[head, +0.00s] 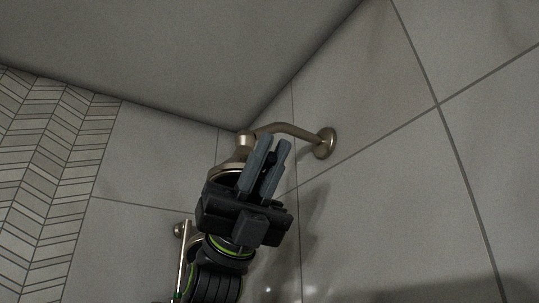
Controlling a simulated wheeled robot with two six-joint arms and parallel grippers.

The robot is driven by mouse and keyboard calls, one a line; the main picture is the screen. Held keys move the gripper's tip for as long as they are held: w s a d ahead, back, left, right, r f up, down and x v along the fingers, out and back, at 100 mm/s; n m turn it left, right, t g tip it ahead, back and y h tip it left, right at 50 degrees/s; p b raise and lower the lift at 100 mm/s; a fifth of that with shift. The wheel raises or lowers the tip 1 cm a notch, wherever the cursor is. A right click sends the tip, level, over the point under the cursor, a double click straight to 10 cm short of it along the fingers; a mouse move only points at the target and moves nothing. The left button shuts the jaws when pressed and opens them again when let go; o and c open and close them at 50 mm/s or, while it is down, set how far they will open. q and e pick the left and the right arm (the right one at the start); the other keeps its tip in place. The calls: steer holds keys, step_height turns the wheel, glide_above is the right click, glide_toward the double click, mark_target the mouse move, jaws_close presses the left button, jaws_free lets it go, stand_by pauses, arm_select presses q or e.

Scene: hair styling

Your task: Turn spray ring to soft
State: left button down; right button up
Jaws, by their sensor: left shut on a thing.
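A brass-coloured shower head (240,157) hangs from a bent pipe high in the corner. Its spray ring is mostly hidden behind my left gripper (274,143), so I cannot read its setting. The left gripper is raised in front of the shower head, its two grey fingers pointing up with a narrow gap between them. It is shut on the spray ring at the head's lower right side, though the contact itself is hard to see. My right gripper is not in view.
The pipe (290,129) runs right from the head to a round wall flange (326,143). A metal bar with a round mount (180,229) stands at the lower left, close to my left arm. Tiled walls and the ceiling enclose the corner. The space to the right is free.

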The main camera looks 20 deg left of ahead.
mark_target(266, 167)
arm_select(q)
steer(key=c, duration=1.5)
jaws_free()
steer(key=shift+o, duration=0.2)
steer(key=b+v, duration=0.3)
steer(key=v, duration=0.3)
steer(key=shift+a+f+b, duration=0.15)
steer(key=shift+f+b, duration=0.15)
steer(key=shift+b, duration=0.1)
steer(key=shift+w+a+f, duration=0.2)
steer(key=shift+a, duration=0.05)
